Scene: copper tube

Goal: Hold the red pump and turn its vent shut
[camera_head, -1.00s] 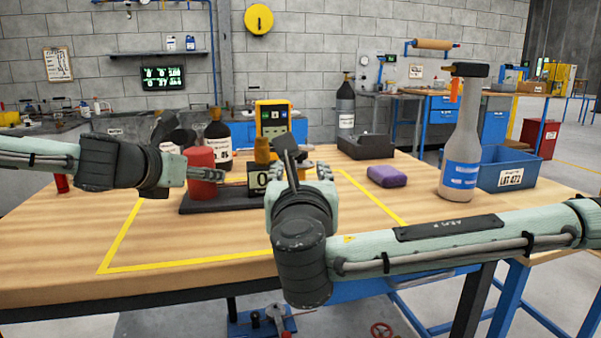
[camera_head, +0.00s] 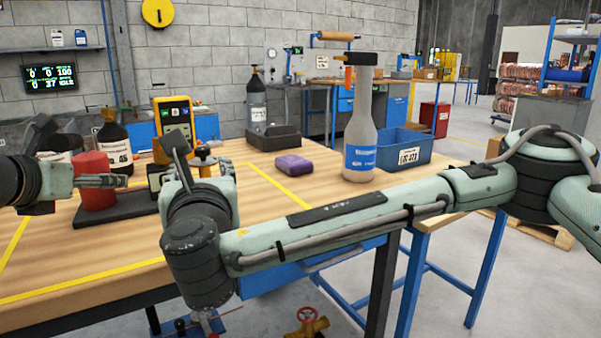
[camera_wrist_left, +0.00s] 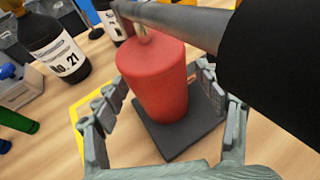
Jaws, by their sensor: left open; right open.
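The red pump (camera_head: 95,183) is an upright red cylinder on a dark base (camera_head: 130,208) at the left of the bench. My left gripper (camera_head: 100,181) is open at the cylinder. In the left wrist view the red cylinder (camera_wrist_left: 158,80) stands between the spread fingers of this gripper (camera_wrist_left: 165,125). A brass fitting (camera_wrist_left: 143,30) shows behind its top. I cannot tell which part is the vent.
Dark bottles (camera_head: 113,140) and a yellow meter (camera_head: 174,115) stand behind. A grey bar with a black sleeve (camera_wrist_left: 275,65) crosses above the pump.

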